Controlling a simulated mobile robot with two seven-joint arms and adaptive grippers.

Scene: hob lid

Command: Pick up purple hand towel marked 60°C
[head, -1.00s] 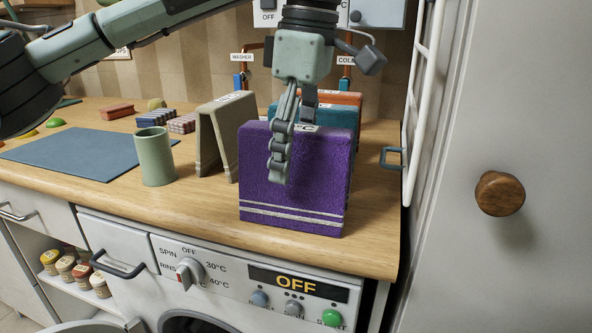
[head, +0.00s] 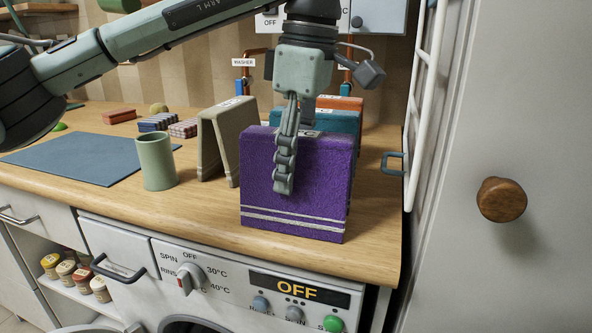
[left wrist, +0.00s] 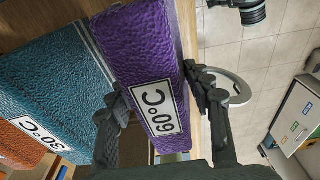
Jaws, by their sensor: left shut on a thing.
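The purple hand towel (head: 318,190) stands upright, folded, near the front right of the wooden counter, with two pale stripes low on its front. Its 60°C label shows in the left wrist view, where the purple towel (left wrist: 139,45) lies between the fingers. My left gripper (head: 290,165) points down over its top edge and is shut on it, one finger on the front face; the far finger is mostly hidden in the head view. The towel's lower edge appears to rest on the counter. My right gripper is in neither view.
A teal towel (head: 342,123) marked 30°C (left wrist: 55,80) stands close behind the purple one, with an orange towel (head: 340,103) behind. A beige towel (head: 220,138) and green cup (head: 156,160) stand left. A white rack (head: 424,100) and cabinet door (head: 500,270) bound the right.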

